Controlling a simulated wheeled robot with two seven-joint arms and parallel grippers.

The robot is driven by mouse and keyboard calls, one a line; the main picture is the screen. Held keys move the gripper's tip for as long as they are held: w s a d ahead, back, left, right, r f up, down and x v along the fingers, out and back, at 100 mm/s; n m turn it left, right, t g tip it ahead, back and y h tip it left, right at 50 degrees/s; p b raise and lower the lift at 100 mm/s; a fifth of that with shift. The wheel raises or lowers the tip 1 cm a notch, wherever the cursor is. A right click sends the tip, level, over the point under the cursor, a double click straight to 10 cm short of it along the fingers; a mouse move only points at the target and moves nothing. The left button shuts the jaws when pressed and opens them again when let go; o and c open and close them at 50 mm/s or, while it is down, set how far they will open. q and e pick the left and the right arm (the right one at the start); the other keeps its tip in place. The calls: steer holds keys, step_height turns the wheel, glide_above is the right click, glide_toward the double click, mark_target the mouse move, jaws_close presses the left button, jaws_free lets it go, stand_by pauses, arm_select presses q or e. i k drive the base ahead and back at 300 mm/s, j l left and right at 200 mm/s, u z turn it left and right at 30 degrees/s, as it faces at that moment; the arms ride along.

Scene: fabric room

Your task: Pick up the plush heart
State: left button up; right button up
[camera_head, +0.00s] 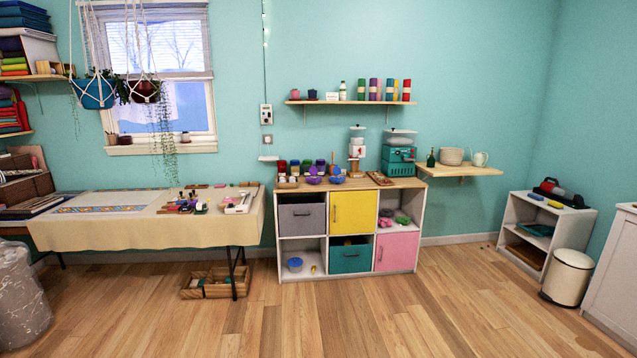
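I cannot make out a plush heart for certain at this distance. A small pink item (385,222) lies in the right open cubby of the white cabinet (279,254), beside a green item (403,220). Its shape is too small to tell. Small pink things also show on the table with the cream cloth (170,239), also too small to identify. Neither of my grippers is in view.
Wide wooden floor (430,310) is clear in front of the cabinet. A crate (215,283) sits under the cloth-covered table. A clear bag-lined bin (20,300) stands at left. A low white shelf (512,222) and a cream bin (567,280) stand at right.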

mark_target(313, 180)
steer(key=i+u, duration=0.3)
steer(key=i, duration=1.35)
